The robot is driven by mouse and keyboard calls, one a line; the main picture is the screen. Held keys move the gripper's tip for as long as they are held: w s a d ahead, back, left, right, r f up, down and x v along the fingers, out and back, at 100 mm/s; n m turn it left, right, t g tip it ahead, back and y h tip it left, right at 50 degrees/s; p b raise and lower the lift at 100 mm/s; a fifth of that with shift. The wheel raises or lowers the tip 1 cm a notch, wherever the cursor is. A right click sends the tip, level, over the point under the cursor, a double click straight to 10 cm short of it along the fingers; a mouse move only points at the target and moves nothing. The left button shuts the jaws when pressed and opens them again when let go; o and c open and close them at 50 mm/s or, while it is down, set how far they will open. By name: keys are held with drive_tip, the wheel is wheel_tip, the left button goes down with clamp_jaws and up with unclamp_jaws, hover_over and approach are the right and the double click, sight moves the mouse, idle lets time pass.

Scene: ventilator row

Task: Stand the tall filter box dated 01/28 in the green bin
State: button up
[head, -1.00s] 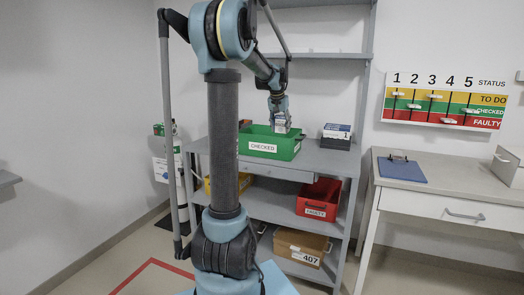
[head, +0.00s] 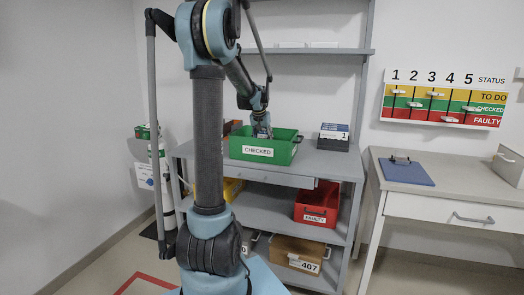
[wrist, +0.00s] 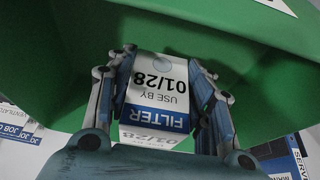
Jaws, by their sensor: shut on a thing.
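The filter box (wrist: 161,88) is white with a blue band, and its label reads FILTER, USE BY 01/28 in the wrist view. My gripper (wrist: 165,72) is shut on it, with fingers on both sides. In the head view my gripper (head: 262,131) reaches down into the green bin (head: 284,153), which is labelled CHECKED and stands on the shelf top. The bin's front wall hides the box there. The green bin wall (wrist: 60,70) surrounds the box in the wrist view. I cannot tell whether the box touches the bin floor.
Dark and white boxes (head: 333,137) stand on the shelf right of the bin. A brown thing (head: 232,127) is behind its left side. A red bin (head: 317,203) and a cardboard box (head: 296,254) are below. A status board (head: 445,98) hangs at the right. A shelf board (head: 310,50) is above.

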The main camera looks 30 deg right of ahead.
drive_tip(key=shift+f, duration=2.05)
drive_tip(key=o, duration=1.1)
drive_tip(key=shift+f, duration=0.1)
drive_tip(key=shift+c, duration=0.2)
